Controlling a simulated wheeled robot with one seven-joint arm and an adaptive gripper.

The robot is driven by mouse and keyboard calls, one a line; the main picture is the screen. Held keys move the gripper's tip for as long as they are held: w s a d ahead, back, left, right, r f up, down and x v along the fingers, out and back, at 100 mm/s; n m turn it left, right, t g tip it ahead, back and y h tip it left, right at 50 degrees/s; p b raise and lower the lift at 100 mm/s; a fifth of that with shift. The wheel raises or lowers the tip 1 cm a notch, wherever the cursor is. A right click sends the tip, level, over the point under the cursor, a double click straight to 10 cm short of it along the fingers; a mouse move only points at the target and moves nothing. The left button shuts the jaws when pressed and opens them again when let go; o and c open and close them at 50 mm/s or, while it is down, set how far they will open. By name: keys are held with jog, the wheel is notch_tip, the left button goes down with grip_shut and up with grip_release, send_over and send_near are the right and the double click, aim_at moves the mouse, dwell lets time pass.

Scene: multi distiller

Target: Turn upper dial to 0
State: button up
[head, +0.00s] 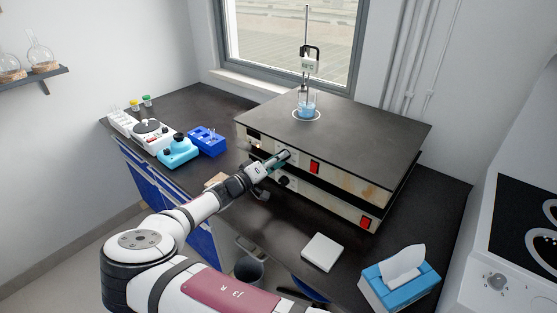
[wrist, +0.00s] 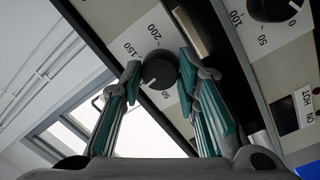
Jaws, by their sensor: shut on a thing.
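The upper dial (wrist: 159,66) is a round black knob on the pale front panel of the upper hot plate (head: 350,184). In the head view my gripper (head: 284,157) is at the upper panel and hides the dial.
A lower black dial (head: 286,182) sits just beneath; a second dial shows in the wrist view (wrist: 275,6). Red switches (head: 314,167) are right of my gripper. A beaker (head: 306,108) stands on top. A white pad (head: 323,252) and tissue box (head: 400,280) lie in front.

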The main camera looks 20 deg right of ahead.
jog(key=n+t, duration=0.1)
jog(key=n, duration=0.7)
jog(key=n+p, duration=0.1)
jog(key=n, duration=0.7)
jog(key=n+t, duration=0.1)
jog(key=n, duration=0.7)
jog(key=shift+s+d+t+y, duration=0.1)
jog(key=shift+t+y, duration=0.2)
jog(key=shift+y, duration=0.1)
jog(key=o, duration=1.2)
jog(key=shift+c, duration=0.2)
jog(key=v, duration=1.2)
